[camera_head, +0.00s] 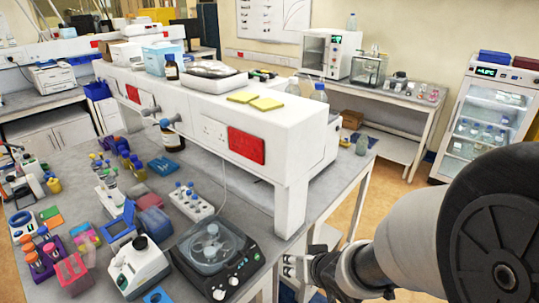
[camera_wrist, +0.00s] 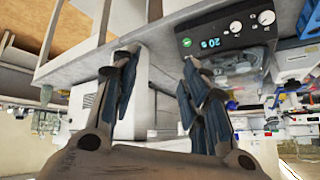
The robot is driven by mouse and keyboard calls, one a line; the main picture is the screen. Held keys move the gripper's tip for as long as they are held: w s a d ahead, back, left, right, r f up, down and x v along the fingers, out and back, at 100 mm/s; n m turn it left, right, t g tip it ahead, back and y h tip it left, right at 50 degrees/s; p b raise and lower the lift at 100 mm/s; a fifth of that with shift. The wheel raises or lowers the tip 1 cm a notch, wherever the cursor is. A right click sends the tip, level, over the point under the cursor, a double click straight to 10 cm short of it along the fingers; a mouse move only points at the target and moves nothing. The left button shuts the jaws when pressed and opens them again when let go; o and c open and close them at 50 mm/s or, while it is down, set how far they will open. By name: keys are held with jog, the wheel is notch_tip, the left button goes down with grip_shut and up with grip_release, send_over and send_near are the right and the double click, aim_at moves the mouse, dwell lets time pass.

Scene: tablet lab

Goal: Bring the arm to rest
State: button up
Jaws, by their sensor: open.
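My arm (camera_head: 400,240) reaches in from the right of the head view. My gripper (camera_head: 290,265) is beside the bench's right edge, just right of the black round-topped device (camera_head: 212,250). In the wrist view the fingers of my gripper (camera_wrist: 157,68) are spread apart with nothing between them. The same black device also shows in the wrist view (camera_wrist: 235,30), with a lit display and knobs, beyond the right finger. The view is turned over there. No touch between the fingers and the device or bench can be made out.
The grey bench (camera_head: 255,205) carries a white raised shelf (camera_head: 200,105), a white tube rack (camera_head: 190,200), a small white device (camera_head: 138,265) and several coloured racks. A glass-door fridge (camera_head: 485,120) stands at the back right. Open floor (camera_head: 395,190) lies right of the bench.

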jog(key=s+d+r+h+b, duration=0.1)
jog(key=s+d+r+h, duration=0.2)
jog(key=d+r, duration=0.25)
jog(key=s+r+g+b, duration=0.1)
jog(key=s+r, duration=0.1)
jog(key=s, duration=0.7)
jog(key=s+d+r+m+g+b, duration=0.1)
jog(key=s+r+g, duration=0.1)
jog(key=s, duration=0.7)
jog(key=shift+r, duration=0.35)
